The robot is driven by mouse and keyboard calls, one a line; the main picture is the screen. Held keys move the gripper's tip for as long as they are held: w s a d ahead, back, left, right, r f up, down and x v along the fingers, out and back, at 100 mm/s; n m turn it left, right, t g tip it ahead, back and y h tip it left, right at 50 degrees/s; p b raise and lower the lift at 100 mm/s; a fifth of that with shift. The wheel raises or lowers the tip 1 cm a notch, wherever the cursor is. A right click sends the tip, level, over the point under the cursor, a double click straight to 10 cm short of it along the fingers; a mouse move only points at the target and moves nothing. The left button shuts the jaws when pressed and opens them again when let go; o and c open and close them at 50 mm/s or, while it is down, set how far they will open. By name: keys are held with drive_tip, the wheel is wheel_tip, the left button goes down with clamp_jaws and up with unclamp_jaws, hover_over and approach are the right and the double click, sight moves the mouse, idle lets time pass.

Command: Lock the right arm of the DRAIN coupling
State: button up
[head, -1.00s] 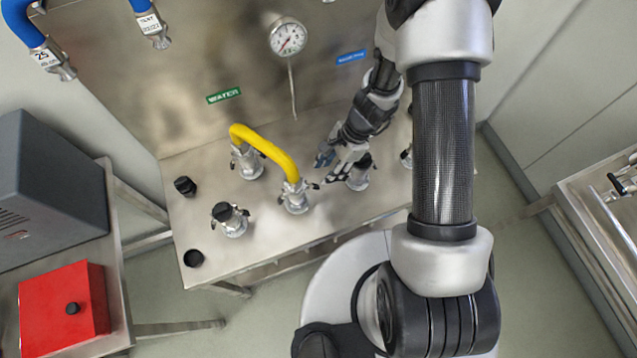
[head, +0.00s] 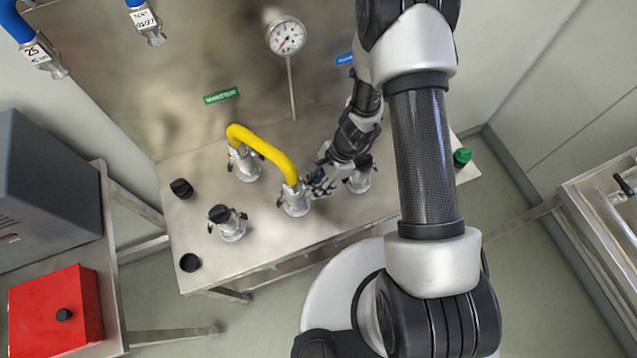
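A yellow hose (head: 262,148) arches between two metal couplings on the steel bench. I cannot read a DRAIN label in this view. My gripper (head: 318,184) is at the right side of the near-end coupling, by its right arm. The fingers cover that arm, so its position and any contact are unclear. The finger gap is too small to judge.
A black-capped coupling (head: 228,223) stands front left, and another coupling (head: 359,179) stands just right of my gripper. Black caps (head: 181,188) lie at the bench's left, and a green cap (head: 462,157) stands at its right.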

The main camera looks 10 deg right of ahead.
clamp_jaws()
drive_tip(key=shift+f+y+b, duration=0.35)
drive_tip(key=shift+y+b, duration=0.05)
drive_tip(key=shift+b, duration=0.3)
drive_tip(key=shift+a+y+b, duration=0.1)
drive_tip(key=shift+y+b, duration=0.25)
drive_tip(key=shift+y, duration=0.05)
drive_tip(key=shift+r, duration=0.1)
drive_tip(key=shift+o, duration=1.6)
unclamp_jaws()
